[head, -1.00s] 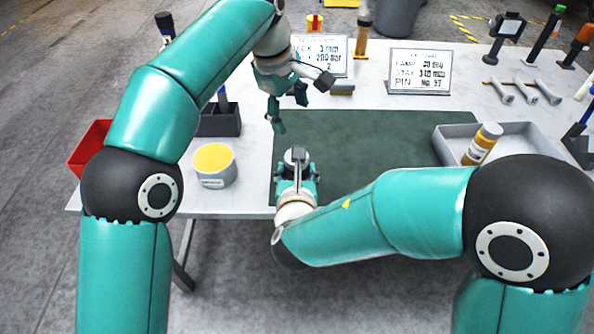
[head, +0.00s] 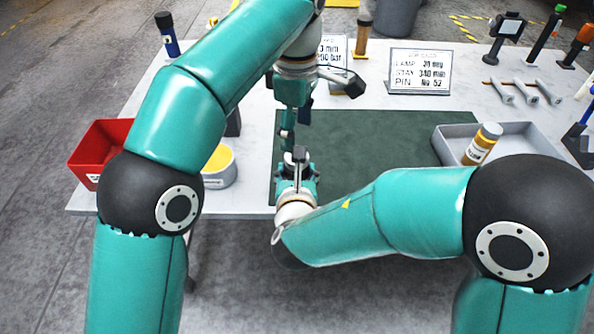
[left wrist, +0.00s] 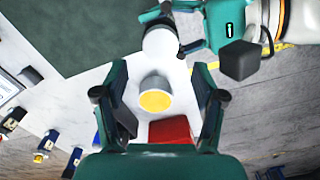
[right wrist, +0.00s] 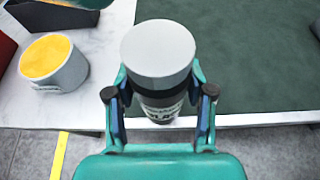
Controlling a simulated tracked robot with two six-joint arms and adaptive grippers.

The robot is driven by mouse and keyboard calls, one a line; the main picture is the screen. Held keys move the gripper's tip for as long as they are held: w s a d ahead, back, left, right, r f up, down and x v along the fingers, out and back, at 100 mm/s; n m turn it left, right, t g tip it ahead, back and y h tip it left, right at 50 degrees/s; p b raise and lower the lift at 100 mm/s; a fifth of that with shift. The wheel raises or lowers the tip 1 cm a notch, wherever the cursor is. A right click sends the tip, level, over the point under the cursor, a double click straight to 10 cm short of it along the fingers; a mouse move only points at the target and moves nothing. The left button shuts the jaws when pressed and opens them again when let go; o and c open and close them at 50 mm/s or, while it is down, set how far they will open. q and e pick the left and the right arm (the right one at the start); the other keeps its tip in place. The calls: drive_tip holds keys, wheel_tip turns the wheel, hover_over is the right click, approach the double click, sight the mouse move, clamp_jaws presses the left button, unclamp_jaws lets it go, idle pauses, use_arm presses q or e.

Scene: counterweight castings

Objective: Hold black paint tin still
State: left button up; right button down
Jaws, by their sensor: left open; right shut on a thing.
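The black paint tin (right wrist: 158,50), with a pale grey lid and a dark label, stands between the fingers of my right gripper (right wrist: 158,108), which is shut on it. Its pale lid also shows in the left wrist view (left wrist: 160,42). In the head view my right gripper (head: 297,178) is at the front edge of the green mat, and the tin is mostly hidden. My left gripper (head: 289,128) is open and empty, pointing down above the mat, just behind the right gripper. In the left wrist view its fingers (left wrist: 165,105) are spread apart.
A tin with a yellow top (head: 218,165) stands left of the green mat (head: 370,140), partly behind my left arm. A red bin (head: 95,150) is at the table's left edge. The mat's middle is clear.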

sight(288, 174)
use_arm(q)
drive_tip(key=shift+f, duration=3.35)
drive_tip(key=shift+c, duration=0.4)
